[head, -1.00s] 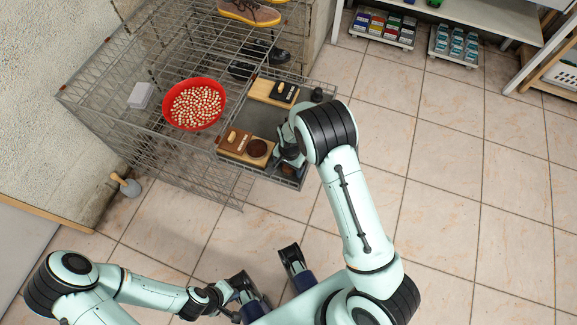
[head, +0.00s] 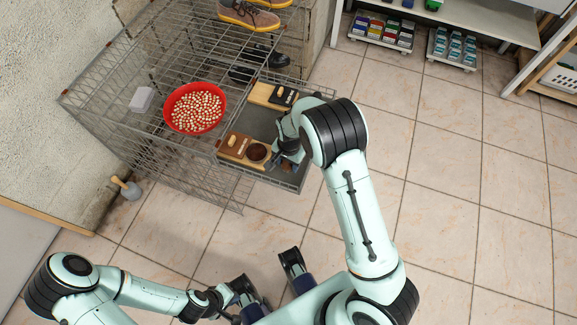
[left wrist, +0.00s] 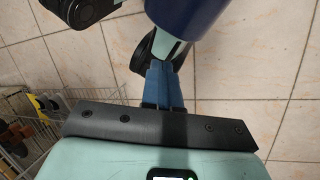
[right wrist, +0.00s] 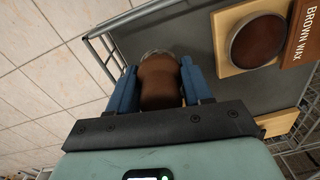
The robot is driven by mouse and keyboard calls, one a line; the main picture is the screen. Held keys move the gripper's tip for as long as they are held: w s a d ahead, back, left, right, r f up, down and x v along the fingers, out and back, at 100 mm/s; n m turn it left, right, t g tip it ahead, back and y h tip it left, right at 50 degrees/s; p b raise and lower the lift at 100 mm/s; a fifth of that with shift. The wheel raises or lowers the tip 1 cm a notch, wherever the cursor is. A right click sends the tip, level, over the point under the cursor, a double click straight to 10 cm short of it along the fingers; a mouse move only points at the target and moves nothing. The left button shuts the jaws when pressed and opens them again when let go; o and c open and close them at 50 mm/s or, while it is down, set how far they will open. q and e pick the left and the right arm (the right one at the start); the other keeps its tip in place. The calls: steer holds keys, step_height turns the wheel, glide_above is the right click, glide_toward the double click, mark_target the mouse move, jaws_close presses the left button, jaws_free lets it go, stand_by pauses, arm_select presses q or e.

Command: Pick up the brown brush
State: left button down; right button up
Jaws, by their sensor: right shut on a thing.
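The brown brush (right wrist: 160,82) shows in the right wrist view as a rounded brown body with a greyish far end. It sits between the blue fingers of my right gripper (right wrist: 160,88), which is shut on it, over the grey tray surface. In the head view my right gripper (head: 288,154) is low at the tray's right part, and the arm hides much of it. I cannot tell whether the brush touches the tray. My left gripper (left wrist: 163,85) is shut and empty, with its fingers together, low in the head view, away from the cage.
The tray (head: 268,127) on the wire cage also holds a wooden board with a brown wax tin (right wrist: 258,42) and a second board (head: 262,96) with a black box. A red bowl (head: 168,115) and shoes (head: 248,15) stand nearby.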

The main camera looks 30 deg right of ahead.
step_height(320, 180, up, 15)
steer(key=p, duration=0.2)
steer(key=shift+p, duration=0.4)
steer(key=shift+f, duration=0.1)
steer(key=o, duration=0.5)
steer(key=c, duration=0.4)
